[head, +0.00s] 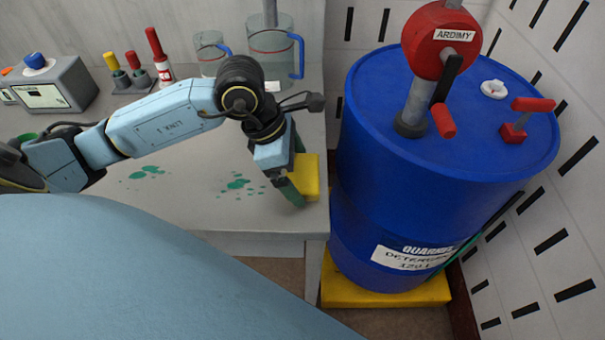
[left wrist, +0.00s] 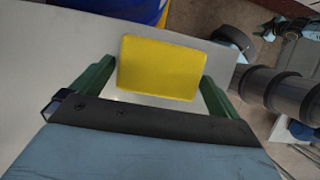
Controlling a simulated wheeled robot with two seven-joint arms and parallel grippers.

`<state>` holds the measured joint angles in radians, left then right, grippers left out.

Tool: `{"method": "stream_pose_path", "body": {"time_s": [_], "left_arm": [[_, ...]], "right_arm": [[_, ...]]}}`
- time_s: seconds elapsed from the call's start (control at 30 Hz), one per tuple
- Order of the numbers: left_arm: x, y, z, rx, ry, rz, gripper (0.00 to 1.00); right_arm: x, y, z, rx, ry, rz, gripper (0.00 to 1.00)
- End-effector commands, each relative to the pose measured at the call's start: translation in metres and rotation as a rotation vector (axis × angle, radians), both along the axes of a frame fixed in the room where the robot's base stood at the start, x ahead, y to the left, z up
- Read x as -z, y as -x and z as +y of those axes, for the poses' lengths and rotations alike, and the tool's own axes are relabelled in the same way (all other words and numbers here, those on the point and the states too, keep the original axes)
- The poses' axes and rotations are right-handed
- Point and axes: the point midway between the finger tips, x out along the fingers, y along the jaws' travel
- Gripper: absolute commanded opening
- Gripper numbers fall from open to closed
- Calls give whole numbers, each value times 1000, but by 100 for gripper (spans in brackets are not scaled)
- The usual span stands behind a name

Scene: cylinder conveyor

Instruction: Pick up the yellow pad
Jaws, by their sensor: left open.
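The yellow pad (head: 308,176) lies near the right edge of the grey table, partly hidden by my left gripper (head: 291,188) in the head view. In the left wrist view the yellow pad (left wrist: 161,69) sits between the two green fingers of my left gripper (left wrist: 157,85). A gap shows between the pad and at least the left finger. The fingers are open, one on each side of the pad. My right gripper is not in view.
A large blue drum (head: 430,150) with a red pump (head: 440,40) stands right of the table (head: 200,200). Green stains (head: 238,184) mark the tabletop. Clear jugs (head: 270,50), a grey device (head: 55,83) and several coloured bottles (head: 157,55) stand at the back.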

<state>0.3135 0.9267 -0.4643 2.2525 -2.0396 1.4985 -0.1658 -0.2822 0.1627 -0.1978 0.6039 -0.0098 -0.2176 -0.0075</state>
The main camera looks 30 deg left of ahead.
Motion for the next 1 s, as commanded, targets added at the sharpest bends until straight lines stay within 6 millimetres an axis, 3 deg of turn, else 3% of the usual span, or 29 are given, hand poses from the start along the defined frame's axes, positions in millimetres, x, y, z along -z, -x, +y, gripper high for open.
{"method": "stream_pose_path", "body": {"time_s": [0.07, 0.3, 0.57, 0.67, 1.0], "left_arm": [[0, 0, 0, 0, 0, 0, 100], [-1, 0, 0, 0, 0, 0, 70], [-3, 0, 0, 0, 0, -1, 68], [-13, -1, 0, -1, 1, -3, 68], [-80, -1, 0, 0, 0, -5, 68]], "right_arm": [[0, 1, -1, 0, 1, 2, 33], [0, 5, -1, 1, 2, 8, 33], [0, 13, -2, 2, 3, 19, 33], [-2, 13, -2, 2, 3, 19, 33], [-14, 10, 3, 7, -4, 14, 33]]}}
